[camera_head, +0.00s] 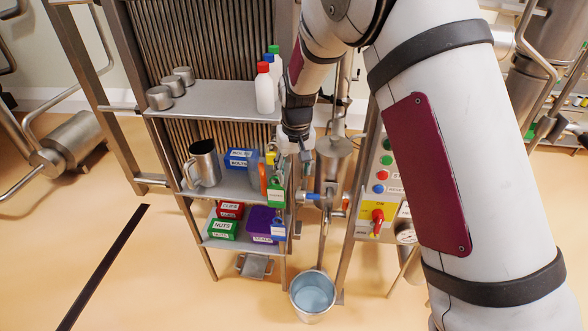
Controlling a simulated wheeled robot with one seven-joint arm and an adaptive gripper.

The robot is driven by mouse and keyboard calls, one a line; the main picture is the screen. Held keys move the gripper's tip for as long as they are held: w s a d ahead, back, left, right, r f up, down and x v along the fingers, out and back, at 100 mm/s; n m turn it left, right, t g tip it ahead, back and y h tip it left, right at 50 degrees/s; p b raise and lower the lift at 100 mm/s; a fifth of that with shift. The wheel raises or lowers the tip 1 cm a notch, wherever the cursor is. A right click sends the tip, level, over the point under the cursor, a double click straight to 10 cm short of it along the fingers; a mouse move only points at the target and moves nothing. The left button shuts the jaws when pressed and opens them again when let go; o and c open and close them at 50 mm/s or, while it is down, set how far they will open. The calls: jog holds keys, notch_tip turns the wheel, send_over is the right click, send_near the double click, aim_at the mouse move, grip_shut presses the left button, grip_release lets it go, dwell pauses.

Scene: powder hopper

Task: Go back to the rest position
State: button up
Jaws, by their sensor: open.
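My arm comes down from the top right and fills much of the right side of the head view. Its wrist points downward beside the right end of the shelf rack (215,101). My gripper (296,153) is small in the picture, near the right edge of the middle shelf. It looks open, and I see nothing held in it.
Bottles (264,90) and metal cups (160,97) stand on the top shelf. A steel jug (203,163) and labelled boxes (223,230) sit lower. A control panel (385,180) is right of the pipes. A bucket (312,296) stands on the floor. Floor at lower left is clear.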

jog(key=shift+s+a, duration=0.3)
jog(key=shift+s, duration=0.15)
jog(key=s+d+r+t, duration=0.1)
jog(key=s+d+r, duration=0.25)
jog(key=r, duration=0.25)
jog(key=s+d+r+m, duration=0.1)
jog(key=s+d+r, duration=0.1)
jog(key=s+r, duration=0.35)
jog(key=s+d+r+t, duration=0.1)
jog(key=s+d+r, duration=0.2)
jog(key=r, duration=0.5)
jog(key=s+d+r+t, duration=0.1)
jog(key=s+d+r, duration=0.1)
jog(key=s, duration=0.8)
jog(key=s+d+r+m+t, duration=0.1)
jog(key=s+d, duration=0.3)
jog(key=s, duration=0.6)
jog(key=shift+r, duration=0.9)
